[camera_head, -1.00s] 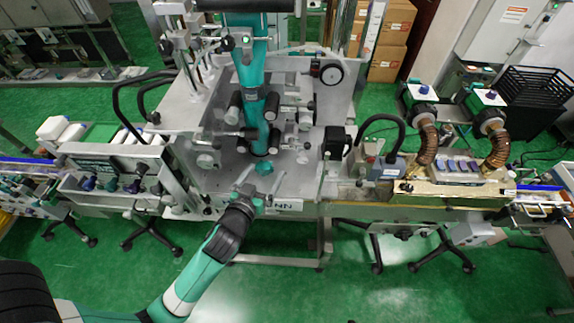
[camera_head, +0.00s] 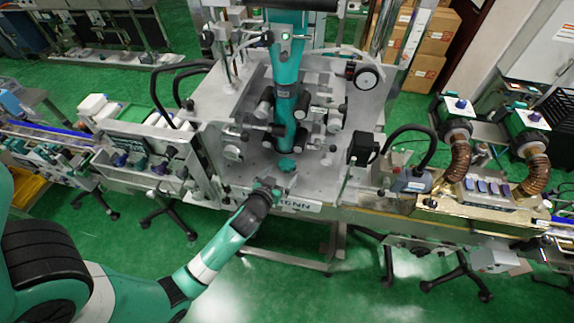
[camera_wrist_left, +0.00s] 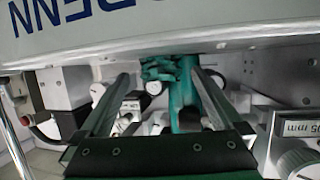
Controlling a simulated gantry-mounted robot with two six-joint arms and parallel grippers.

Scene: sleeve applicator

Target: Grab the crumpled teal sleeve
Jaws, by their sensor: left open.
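The crumpled teal sleeve (camera_head: 287,165) is a small bunched lump on the grey machine plate, below the foot of the tall teal strip (camera_head: 289,75). My left gripper (camera_head: 281,180) reaches in from the lower left, its tips just on the near side of the sleeve. In the left wrist view the two fingers of my left gripper (camera_wrist_left: 160,78) are apart, and the crumpled teal sleeve (camera_wrist_left: 160,70) shows between their tips. I cannot tell whether either finger touches it. The teal strip (camera_wrist_left: 184,95) shows behind it. My right gripper is not in view.
Black rollers (camera_head: 263,110) and metal posts stand close around the strip. A black box (camera_head: 362,149) and a round dial (camera_head: 367,77) are on the right. The machine's lettered front edge (camera_head: 300,205) lies beside my gripper; in the wrist view a lettered panel (camera_wrist_left: 150,20) crosses the top.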

